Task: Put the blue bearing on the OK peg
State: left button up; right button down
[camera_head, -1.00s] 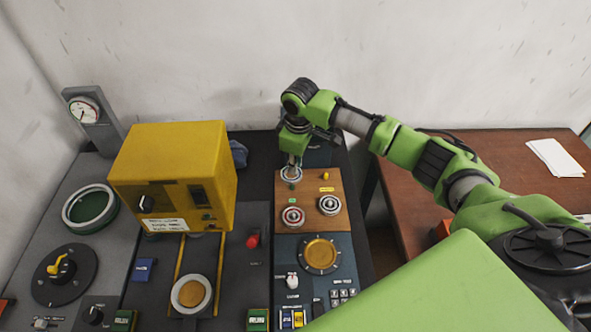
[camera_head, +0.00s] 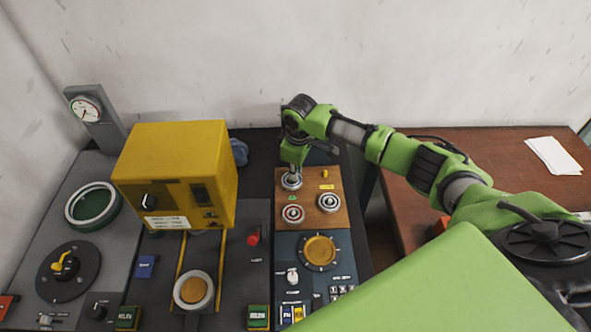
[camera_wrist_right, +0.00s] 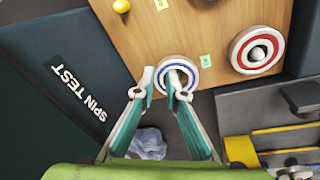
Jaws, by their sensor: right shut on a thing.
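The blue bearing (camera_wrist_right: 179,73), a pale ring with a blue band, is at the back left of the wooden board (camera_wrist_right: 215,25). It also shows under my right gripper in the head view (camera_head: 291,183). My right gripper (camera_wrist_right: 160,77) is shut on its wall, one fingertip inside the ring and one outside. The ring is very near or on the board; the fingertip hides its hole, so I cannot tell whether a peg is through it. A small green label (camera_wrist_right: 205,61) lies beside the ring; its writing is too small to read. My left gripper is out of view.
A red-banded bearing (camera_head: 293,215) sits around a peg in front, with another bearing (camera_head: 329,204) to its right. A yellow knob (camera_head: 323,173) stands behind. The yellow machine (camera_head: 178,170) stands left. A dark "SPIN TEST" panel (camera_wrist_right: 75,80) borders the board.

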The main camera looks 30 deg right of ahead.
jog(key=c, duration=2.1)
grip_release()
jog(key=shift+s+a+f, duration=0.1)
jog(key=shift+f, duration=0.1)
jog(key=shift+r, duration=0.15)
jog(key=shift+r, duration=0.3)
jog(key=r, duration=0.4)
jog(key=s+r+b, duration=0.1)
jog(key=r, duration=0.7)
jog(key=shift+s+a+r, duration=0.15)
jog(key=shift+s+r, duration=0.1)
jog(key=shift+s, duration=0.05)
jog(key=shift+s+f, duration=0.1)
